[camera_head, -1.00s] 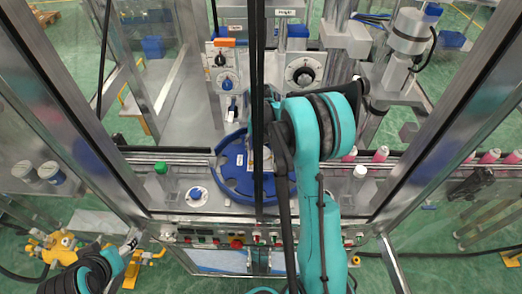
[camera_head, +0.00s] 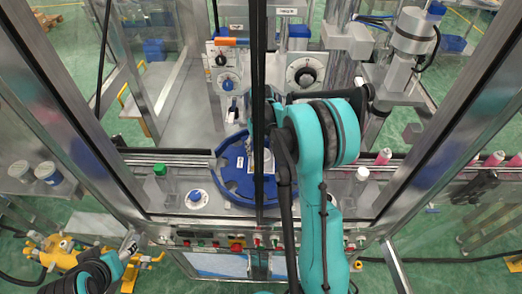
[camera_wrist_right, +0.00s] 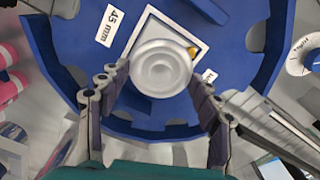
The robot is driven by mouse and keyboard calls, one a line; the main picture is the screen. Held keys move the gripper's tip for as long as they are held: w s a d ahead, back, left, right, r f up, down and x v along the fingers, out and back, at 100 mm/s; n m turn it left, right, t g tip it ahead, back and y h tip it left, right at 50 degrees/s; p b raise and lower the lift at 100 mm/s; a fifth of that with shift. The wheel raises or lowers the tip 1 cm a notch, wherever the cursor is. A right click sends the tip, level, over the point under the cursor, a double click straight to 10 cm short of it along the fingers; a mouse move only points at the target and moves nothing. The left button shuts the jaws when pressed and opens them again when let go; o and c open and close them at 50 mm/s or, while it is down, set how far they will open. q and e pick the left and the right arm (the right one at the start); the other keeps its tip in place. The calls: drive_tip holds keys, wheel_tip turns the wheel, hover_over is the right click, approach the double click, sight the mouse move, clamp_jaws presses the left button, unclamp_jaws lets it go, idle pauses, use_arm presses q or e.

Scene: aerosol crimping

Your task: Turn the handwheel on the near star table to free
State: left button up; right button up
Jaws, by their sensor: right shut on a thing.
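The blue star table (camera_head: 228,180) sits in the middle of the machine in the head view, partly behind a dark upright bar and my right arm. In the right wrist view the same blue table (camera_wrist_right: 65,50) carries a "45 mm" label. A pale round handwheel (camera_wrist_right: 165,68) stands at its centre over a white square plate. My right gripper (camera_wrist_right: 159,77) has a finger on each side of the handwheel and is shut on it. In the head view the bar and arm hide most of that grip. My left gripper (camera_head: 130,244) is low at the left, away from the table; its fingers are too small to read.
A steel frame post (camera_head: 70,110) slants at the left. Pink cans (camera_head: 383,157) line the conveyor at the right. Dial panels (camera_head: 302,76) stand behind.

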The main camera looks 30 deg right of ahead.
sight(261, 153)
drive_tip(key=o, duration=1.1)
wheel_tip(261, 153, up, 12)
